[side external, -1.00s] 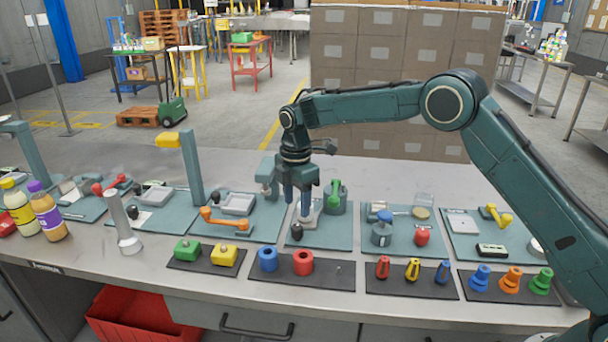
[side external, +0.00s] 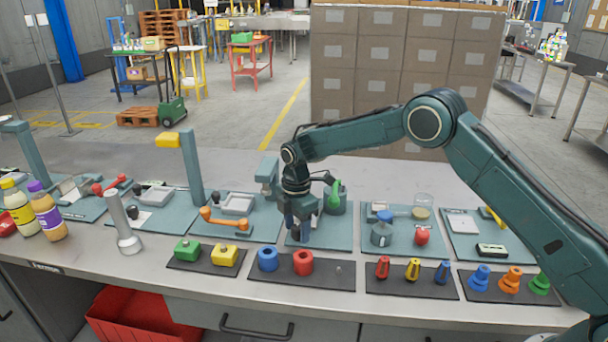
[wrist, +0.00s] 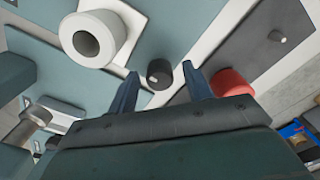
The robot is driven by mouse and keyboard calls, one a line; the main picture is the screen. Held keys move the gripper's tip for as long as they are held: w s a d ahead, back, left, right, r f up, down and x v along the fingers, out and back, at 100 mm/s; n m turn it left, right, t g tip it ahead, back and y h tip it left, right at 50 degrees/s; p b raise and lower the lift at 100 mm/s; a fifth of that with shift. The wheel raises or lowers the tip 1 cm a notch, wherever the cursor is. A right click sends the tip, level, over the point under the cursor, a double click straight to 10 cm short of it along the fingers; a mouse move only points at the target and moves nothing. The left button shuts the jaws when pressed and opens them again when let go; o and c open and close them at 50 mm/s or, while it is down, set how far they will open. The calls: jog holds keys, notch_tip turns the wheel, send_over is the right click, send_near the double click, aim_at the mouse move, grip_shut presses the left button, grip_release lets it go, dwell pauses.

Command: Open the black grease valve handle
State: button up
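The black handle is a small round knob (wrist: 159,74) with a light mark on its face. In the wrist view it sits between my two fingertips, with visible space on both sides. My gripper (wrist: 160,78) is open and empty. In the side view my gripper (side external: 301,238) points down, low over the middle teal mat (side external: 335,240). There the knob is hidden by my gripper. I cannot tell whether the fingertips are level with the knob or above it.
A white hollow cylinder (wrist: 92,38) stands close to the knob. A green-handled part (side external: 334,195) is behind my gripper. Red (side external: 302,263) and blue (side external: 268,259) rings sit on a black strip in front. An orange lever (side external: 224,221) lies to the left.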

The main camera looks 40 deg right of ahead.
jog(key=c, duration=0.9)
jog(key=shift+m, duration=0.3)
jog(key=m, duration=0.8)
jog(key=shift+m, duration=0.4)
jog(key=m, duration=0.4)
jog(key=shift+m, duration=2.3)
